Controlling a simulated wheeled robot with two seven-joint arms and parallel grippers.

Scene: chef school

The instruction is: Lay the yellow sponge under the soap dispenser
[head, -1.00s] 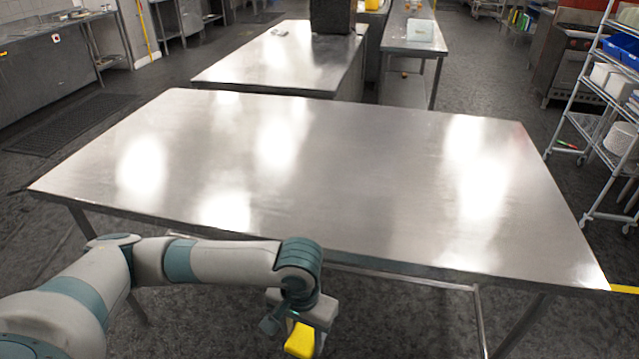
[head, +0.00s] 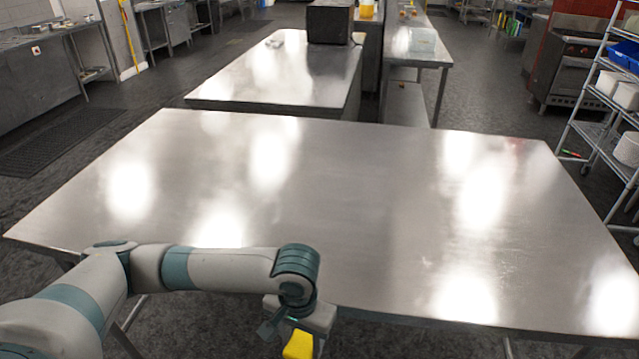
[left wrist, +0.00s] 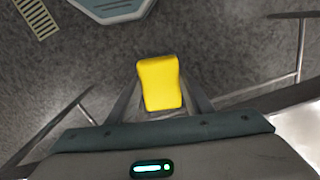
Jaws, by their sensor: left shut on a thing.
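The yellow sponge (head: 298,345) is held by my left gripper (head: 290,334), low at the bottom of the head view, in front of the near edge of the steel table. In the left wrist view the yellow sponge (left wrist: 160,84) sits between the two fingers of my left gripper (left wrist: 160,108), which is shut on it, with dark floor beneath. I cannot make out a soap dispenser in any view. My right gripper is not in view.
A bare steel table (head: 330,200) fills the middle of the head view. A second steel table (head: 285,75) with a dark box (head: 330,22) stands behind it. A wire shelf rack (head: 600,130) stands at the right.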

